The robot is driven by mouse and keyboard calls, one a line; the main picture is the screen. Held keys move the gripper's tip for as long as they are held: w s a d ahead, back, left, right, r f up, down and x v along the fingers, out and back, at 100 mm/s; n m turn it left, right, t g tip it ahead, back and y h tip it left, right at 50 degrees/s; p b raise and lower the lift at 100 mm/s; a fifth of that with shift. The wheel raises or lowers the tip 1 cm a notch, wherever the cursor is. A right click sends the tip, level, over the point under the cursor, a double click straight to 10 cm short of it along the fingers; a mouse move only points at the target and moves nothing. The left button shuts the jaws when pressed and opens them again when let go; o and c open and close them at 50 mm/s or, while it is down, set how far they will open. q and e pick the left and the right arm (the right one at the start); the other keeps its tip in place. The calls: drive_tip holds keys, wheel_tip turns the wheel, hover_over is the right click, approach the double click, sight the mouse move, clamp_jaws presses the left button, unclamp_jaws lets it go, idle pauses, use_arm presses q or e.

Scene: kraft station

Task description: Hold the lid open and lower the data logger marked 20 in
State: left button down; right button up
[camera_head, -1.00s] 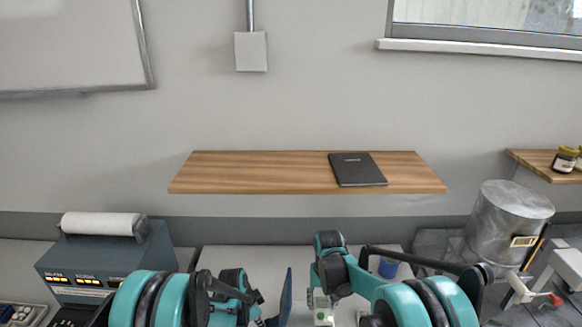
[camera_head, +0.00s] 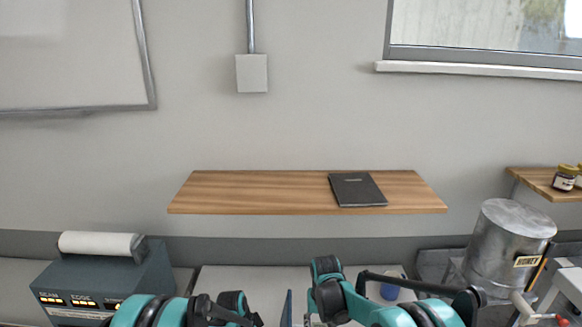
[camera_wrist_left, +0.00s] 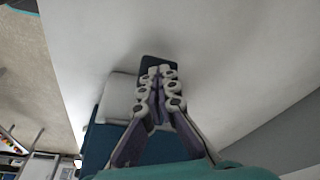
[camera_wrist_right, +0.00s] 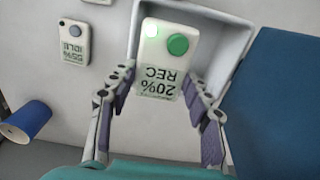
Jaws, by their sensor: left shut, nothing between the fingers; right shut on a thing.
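In the right wrist view, the white data logger (camera_wrist_right: 163,58) reads "20% REC" and has a green button. My right gripper (camera_wrist_right: 160,88) is shut on its near end. The logger is over the open, pale-walled box (camera_wrist_right: 228,50); its height above the floor is hard to tell. A blue panel, apparently the lid (camera_wrist_right: 275,95), is to the right. In the head view the lid (camera_head: 286,308) stands upright, edge on. In the left wrist view my left gripper (camera_wrist_left: 158,75) is shut and empty, its tips in front of a dark blue panel (camera_wrist_left: 157,62); contact is unclear.
Another logger (camera_wrist_right: 74,42), marked "55% IDLE", lies left of the box, near a blue cup (camera_wrist_right: 28,122). A grey device with a paper roll (camera_head: 100,285) is at the left. A metal honey drum (camera_head: 510,245) is at the right. A wooden shelf (camera_head: 260,190) is on the wall.

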drive_tip(key=shift+f, duration=1.95)
drive_tip(key=o, duration=1.3)
drive_tip(key=shift+c, duration=0.2)
drive_tip(key=shift+r, duration=0.15)
drive_tip(key=shift+r, duration=5.9)
use_arm(q)
drive_tip(key=shift+d, duration=0.1)
use_arm(e)
drive_tip(key=d+r, duration=0.5)
drive_tip(key=d, duration=0.7)
drive_tip(key=shift+d, duration=0.25)
